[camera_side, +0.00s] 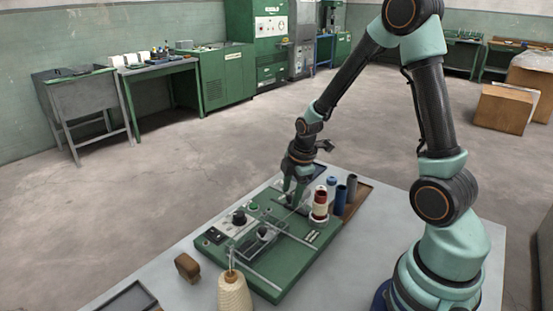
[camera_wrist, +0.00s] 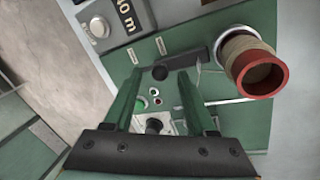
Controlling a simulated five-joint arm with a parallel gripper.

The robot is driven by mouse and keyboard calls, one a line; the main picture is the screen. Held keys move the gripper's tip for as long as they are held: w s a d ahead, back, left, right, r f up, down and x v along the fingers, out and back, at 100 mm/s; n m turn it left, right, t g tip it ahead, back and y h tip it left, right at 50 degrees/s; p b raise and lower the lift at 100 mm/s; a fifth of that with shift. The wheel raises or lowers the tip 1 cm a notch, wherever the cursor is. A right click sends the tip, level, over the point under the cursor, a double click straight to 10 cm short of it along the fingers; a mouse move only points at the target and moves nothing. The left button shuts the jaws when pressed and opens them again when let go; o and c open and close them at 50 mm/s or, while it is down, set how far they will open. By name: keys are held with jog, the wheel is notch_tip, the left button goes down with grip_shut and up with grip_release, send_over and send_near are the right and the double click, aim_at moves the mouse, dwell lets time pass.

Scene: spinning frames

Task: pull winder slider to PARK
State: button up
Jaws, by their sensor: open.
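The green winder panel (camera_side: 283,268) lies on the grey table. In the wrist view, a dark round knob with a short dark bar (camera_wrist: 160,72) appears between my fingertips; it looks like the slider handle, though I cannot tell for sure. Small pale labels (camera_wrist: 160,45) sit beside it, too small to read. My gripper (camera_side: 293,203) is over the far part of the panel, pointing down; it also shows in the wrist view (camera_wrist: 158,78), open, with a finger on each side of the knob. I cannot tell whether either finger touches it.
A red-ended spool (camera_wrist: 250,65) stands close to the right of my fingers; it also shows in the side view (camera_side: 320,204). Dark blue spools (camera_side: 340,201) stand beside it. A tan yarn cone (camera_side: 234,293) and a brown block (camera_side: 187,266) are near the panel's front left.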

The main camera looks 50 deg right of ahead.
jog(key=shift+f, duration=0.2)
grip_shut()
dwell(1.4)
